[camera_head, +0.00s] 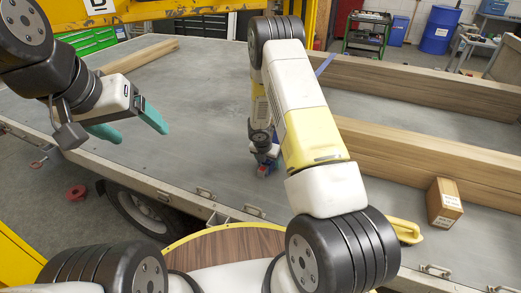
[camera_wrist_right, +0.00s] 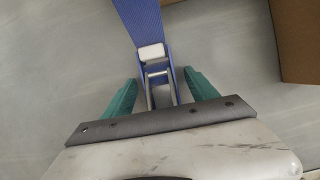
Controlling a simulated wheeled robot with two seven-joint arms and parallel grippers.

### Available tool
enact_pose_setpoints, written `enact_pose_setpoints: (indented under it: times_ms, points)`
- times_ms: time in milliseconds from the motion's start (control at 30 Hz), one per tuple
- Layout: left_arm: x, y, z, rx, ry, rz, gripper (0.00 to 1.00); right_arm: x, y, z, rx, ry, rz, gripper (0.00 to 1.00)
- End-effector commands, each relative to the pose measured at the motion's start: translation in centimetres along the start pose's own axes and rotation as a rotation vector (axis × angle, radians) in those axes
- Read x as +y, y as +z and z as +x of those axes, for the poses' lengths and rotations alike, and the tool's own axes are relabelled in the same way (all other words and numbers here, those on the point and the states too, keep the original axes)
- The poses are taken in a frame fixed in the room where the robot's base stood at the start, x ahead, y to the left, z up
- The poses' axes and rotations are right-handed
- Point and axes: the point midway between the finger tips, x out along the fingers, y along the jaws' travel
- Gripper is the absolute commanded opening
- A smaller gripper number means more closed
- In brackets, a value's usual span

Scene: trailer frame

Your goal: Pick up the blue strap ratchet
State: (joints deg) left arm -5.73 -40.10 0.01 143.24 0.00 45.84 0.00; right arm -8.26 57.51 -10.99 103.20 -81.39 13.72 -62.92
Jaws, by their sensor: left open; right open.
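The blue strap ratchet (camera_wrist_right: 158,78) lies on the grey trailer bed, with a metal buckle and a blue strap (camera_wrist_right: 140,20) running away from it in the right wrist view. My right gripper (camera_wrist_right: 160,88) is open, with its green fingers on either side of the ratchet and gaps showing between. My left gripper (camera_head: 133,124) is open and empty above the left part of the bed.
Long wooden beams (camera_head: 420,150) lie on the right of the bed (camera_head: 200,110). A cardboard box (camera_head: 443,203) stands at the near right edge, beside a yellow handle-like object (camera_head: 405,230). Another beam (camera_head: 140,57) lies far left. The middle of the bed is clear.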

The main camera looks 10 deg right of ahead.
Motion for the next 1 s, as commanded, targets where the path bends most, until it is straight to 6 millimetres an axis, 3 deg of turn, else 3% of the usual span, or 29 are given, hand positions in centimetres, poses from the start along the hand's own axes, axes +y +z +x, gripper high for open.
enact_pose_setpoints:
  times_ms: [167, 500, 1000]
  points:
    - [0.00, 0.00, 0.00, 0.000, 0.000, 0.000, 0.78, -0.01, 0.03, -0.04, 0.000, 0.000, 0.001, 0.65]
    - [0.00, 0.00, -0.01, 0.000, 0.000, 0.000, 0.78, -0.01, 0.03, -0.07, 0.000, 0.000, 0.001, 0.00]
    - [0.00, 0.00, 0.00, 0.000, 0.000, 0.000, 0.78, 0.11, 0.01, -0.70, -0.002, 0.001, 0.002, 0.00]
